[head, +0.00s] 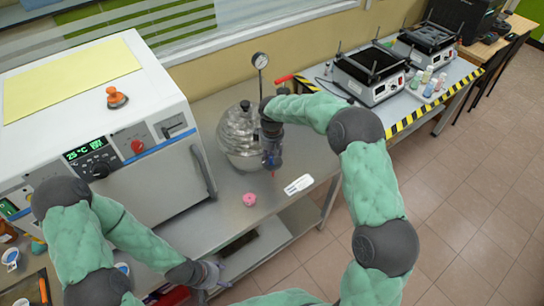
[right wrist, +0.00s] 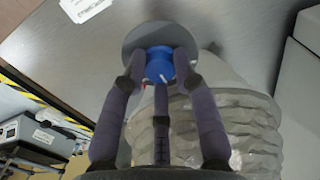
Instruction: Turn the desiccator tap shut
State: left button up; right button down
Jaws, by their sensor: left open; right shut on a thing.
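The glass desiccator (head: 238,140) stands on the steel bench right of the white oven; its ribbed glass body also fills the right of the right wrist view (right wrist: 255,130). My right gripper (head: 271,160) is at the desiccator's right side. In the right wrist view its fingers (right wrist: 158,72) are closed around a blue knob (right wrist: 160,62) with a white mark, in front of a grey disc (right wrist: 140,38). I take this knob for the tap; in the head view my gripper largely hides it. My left gripper (head: 210,274) is open and empty, low by the bench's front edge.
A pressure gauge (head: 260,61) and a red handle (head: 284,78) stand behind the desiccator. A pink object (head: 249,199) and a white label (head: 298,184) lie on the bench in front. The white oven (head: 160,180) bounds the left. Hotplates (head: 368,72) stand at the right.

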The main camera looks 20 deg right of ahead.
jog(key=c, duration=1)
grip_release()
jog(key=shift+o, duration=0.2)
jog(key=shift+r, duration=0.15)
notch_tip(320, 180, up, 12)
